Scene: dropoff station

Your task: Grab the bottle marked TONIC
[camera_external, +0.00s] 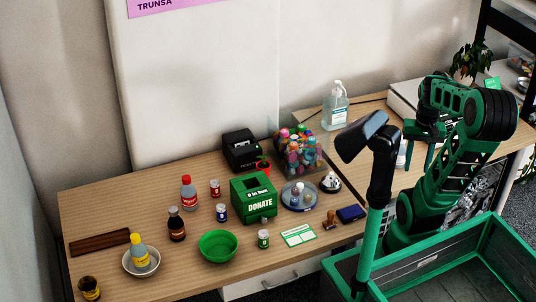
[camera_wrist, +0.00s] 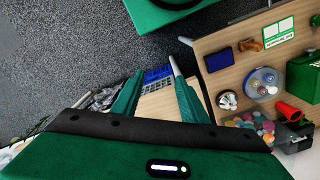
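No TONIC lettering is legible, so I cannot tell which bottle carries it. In the external view a dark brown bottle (camera_external: 176,227) stands left of the green bowl. A short dark bottle (camera_external: 89,291) is at the front left edge. My gripper (camera_external: 417,165) is far right of these bottles; in the wrist view its fingers (camera_wrist: 156,68) are apart with nothing between them.
The desk also holds a green bowl (camera_external: 218,250), small cans (camera_external: 221,213), a DONATE box (camera_external: 254,204), a clear bin of colourful items (camera_external: 301,158) and a dark wooden block (camera_external: 100,242). The sanitizer bottle (camera_external: 335,108) stands behind. Bare desk lies left of the red bottle.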

